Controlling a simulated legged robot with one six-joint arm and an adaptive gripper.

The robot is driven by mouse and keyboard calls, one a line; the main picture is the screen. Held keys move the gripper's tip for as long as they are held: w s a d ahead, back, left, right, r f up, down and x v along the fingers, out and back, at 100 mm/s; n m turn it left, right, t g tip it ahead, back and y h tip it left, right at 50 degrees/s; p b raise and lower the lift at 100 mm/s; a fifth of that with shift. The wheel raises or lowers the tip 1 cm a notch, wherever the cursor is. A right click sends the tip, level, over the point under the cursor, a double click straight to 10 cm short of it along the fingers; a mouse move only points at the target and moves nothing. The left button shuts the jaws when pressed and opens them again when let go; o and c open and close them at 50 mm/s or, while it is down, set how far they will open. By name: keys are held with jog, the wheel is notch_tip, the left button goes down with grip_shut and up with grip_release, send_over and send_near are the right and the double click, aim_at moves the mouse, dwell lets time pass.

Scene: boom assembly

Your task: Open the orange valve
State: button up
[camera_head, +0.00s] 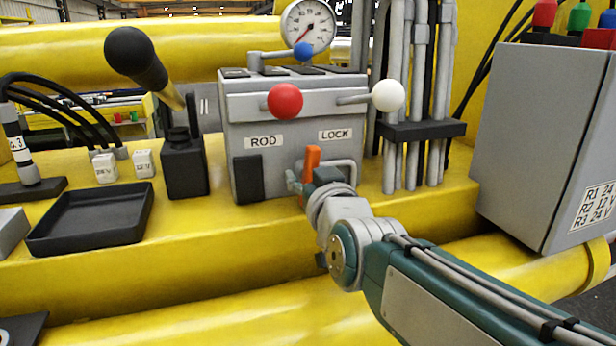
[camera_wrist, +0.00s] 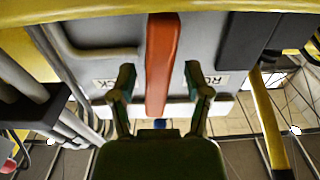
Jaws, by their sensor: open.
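The orange valve handle (camera_head: 312,160) stands upright on the front of the grey valve block (camera_head: 262,178), between the ROD and LOCK labels. In the wrist view the orange handle (camera_wrist: 161,62) runs down the middle, between my two fingers. My gripper (camera_head: 308,180) is at the handle in the head view and partly hides its lower part. In the wrist view my gripper (camera_wrist: 159,80) is open, one finger on each side of the handle, with a gap visible on both sides.
A red knob (camera_head: 285,100) and a white knob (camera_head: 388,95) stick out above the handle. A bent grey bar (camera_head: 345,168) is close on the right. Vertical pipes (camera_head: 415,100) and a grey box (camera_head: 540,140) stand further right. A black tray (camera_head: 92,218) lies left.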

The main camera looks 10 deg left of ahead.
jog(key=v, duration=1.2)
jog(key=shift+a, duration=0.15)
jog(key=shift+f, duration=0.1)
